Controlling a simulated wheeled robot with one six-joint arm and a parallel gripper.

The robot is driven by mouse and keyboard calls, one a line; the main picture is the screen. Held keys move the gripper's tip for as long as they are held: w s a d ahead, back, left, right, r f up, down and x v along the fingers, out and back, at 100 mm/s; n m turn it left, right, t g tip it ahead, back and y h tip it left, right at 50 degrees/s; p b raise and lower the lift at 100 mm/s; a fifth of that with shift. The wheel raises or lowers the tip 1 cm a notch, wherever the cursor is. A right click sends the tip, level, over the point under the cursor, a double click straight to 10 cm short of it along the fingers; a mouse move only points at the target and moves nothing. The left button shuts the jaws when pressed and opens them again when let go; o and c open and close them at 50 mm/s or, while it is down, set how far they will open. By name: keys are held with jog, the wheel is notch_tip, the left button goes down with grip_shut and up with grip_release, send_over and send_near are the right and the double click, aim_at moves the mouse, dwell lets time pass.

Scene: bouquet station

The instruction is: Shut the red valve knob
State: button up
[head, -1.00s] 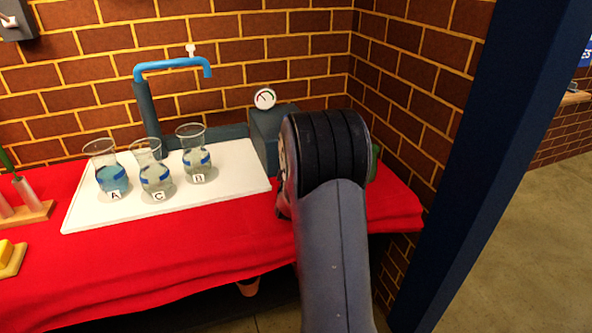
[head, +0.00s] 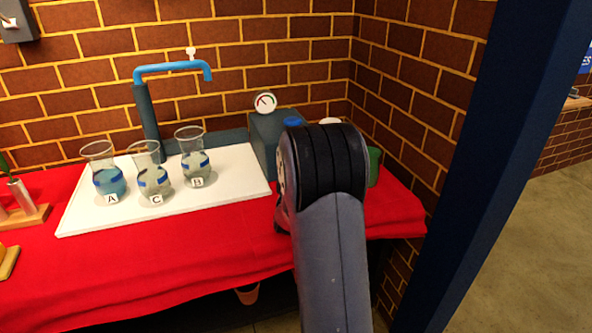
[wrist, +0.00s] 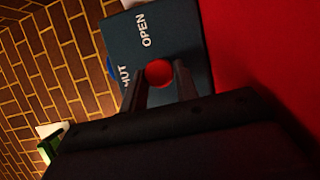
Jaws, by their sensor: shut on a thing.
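The red valve knob (wrist: 159,73) shows in the wrist view on the face of a dark teal box (wrist: 165,27). The word OPEN is printed on the box, and a second word, partly hidden, reads "HUT". My gripper (wrist: 160,82) has one finger on each side of the knob and is shut on it. In the head view the box (head: 262,140) stands at the back right of the table. There my own arm hides the knob and the gripper.
A gauge (head: 265,103) sits on the box. Beakers A (head: 109,180), C (head: 153,180) and B (head: 195,163) stand on a white board (head: 100,222) to the left, near a blue tap (head: 172,66). A green container (head: 375,165) is right of my arm. A brick wall closes the back.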

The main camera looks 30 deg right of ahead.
jog(key=o, duration=0.9)
jog(key=shift+o, duration=0.2)
jog(key=shift+a, duration=0.1)
jog(key=v, duration=1)
jog(key=shift+s+a, duration=0.25)
jog(key=shift+s, duration=0.1)
jog(key=x, duration=1.1)
